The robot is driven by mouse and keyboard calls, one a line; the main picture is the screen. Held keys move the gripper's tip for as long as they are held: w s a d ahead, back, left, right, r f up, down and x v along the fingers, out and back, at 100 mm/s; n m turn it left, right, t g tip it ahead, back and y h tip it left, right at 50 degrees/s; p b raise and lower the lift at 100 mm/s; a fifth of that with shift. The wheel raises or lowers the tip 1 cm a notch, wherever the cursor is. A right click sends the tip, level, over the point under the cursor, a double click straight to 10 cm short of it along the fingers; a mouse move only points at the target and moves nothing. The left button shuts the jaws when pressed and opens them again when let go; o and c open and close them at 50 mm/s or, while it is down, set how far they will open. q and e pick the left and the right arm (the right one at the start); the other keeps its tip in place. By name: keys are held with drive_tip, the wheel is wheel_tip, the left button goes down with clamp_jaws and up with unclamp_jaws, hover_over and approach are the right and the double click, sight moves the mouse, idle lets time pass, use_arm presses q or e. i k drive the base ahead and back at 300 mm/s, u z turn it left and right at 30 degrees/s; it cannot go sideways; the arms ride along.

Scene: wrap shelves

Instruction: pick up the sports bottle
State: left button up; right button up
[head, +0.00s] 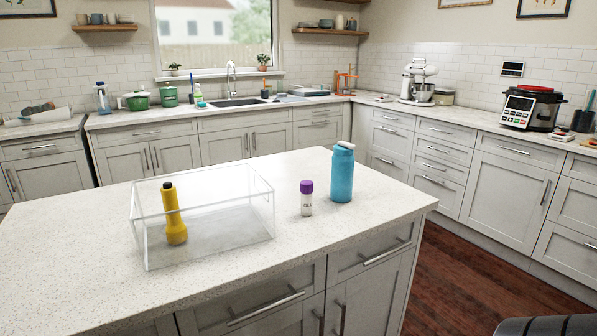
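A blue sports bottle (342,175) with a light carry loop on its lid stands upright near the right end of the island counter. A small white bottle with a purple cap (306,199) stands just to its left, apart from it. Neither of my grippers is in view. A dark rounded shape, which I cannot identify, shows at the bottom right corner.
A clear open box (216,247) sits on the island counter (90,280) with a yellow flashlight (172,215) standing in it. The counter's front edge and right corner are clear. Wall counters carry a stand mixer (417,80) and a multicooker (532,107).

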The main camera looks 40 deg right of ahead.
sight(342, 159)
drive_tip(key=z, duration=3.6)
drive_tip(key=i, duration=2.15)
drive_tip(key=u, duration=3.1)
